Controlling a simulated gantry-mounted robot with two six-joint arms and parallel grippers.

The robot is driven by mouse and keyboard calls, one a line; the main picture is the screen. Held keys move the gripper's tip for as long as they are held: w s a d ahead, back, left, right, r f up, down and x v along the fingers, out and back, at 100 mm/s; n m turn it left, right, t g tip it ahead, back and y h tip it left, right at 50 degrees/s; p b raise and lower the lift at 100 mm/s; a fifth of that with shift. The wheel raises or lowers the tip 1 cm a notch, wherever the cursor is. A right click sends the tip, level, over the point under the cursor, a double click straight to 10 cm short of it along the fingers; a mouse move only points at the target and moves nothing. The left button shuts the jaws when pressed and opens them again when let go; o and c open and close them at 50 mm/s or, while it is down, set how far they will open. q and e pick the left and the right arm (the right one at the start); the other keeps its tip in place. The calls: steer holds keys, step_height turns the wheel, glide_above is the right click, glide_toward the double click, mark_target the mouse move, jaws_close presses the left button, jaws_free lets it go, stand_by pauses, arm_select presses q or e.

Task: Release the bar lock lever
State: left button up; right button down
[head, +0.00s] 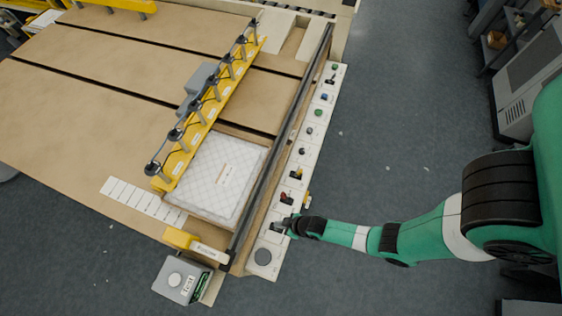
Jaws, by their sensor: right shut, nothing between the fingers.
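A long white control panel (273,243) runs along the right edge of the table and carries several small controls. My right gripper (279,227) is shut and empty at the panel's near end, close above or touching a dark control there; I cannot tell which. Just beyond it are a red-and-black control (286,198) and a yellow-and-black one (295,174). A black lever-like control (330,76) is near the far end. The labels are too small to read, so I cannot tell which is the bar lock lever. My left gripper is not in view.
A dark bar (284,140) runs beside the panel. A yellow beam (210,115) with several dark rollers crosses the tan table (75,120). A white quilted pad (222,178) lies between them. A grey box (180,279) stands at the near corner. The floor to the right is mostly clear.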

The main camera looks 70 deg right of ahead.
steer(key=shift+s+f, duration=0.1)
steer(key=shift+s, duration=0.1)
stand_by(0.4)
steer(key=shift+s+r+p, duration=0.15)
steer(key=shift+r+p, duration=0.2)
steer(key=p+v, duration=0.7)
steer(key=v, duration=0.2)
steer(key=shift+s, duration=0.4)
steer(key=shift+f, duration=0.1)
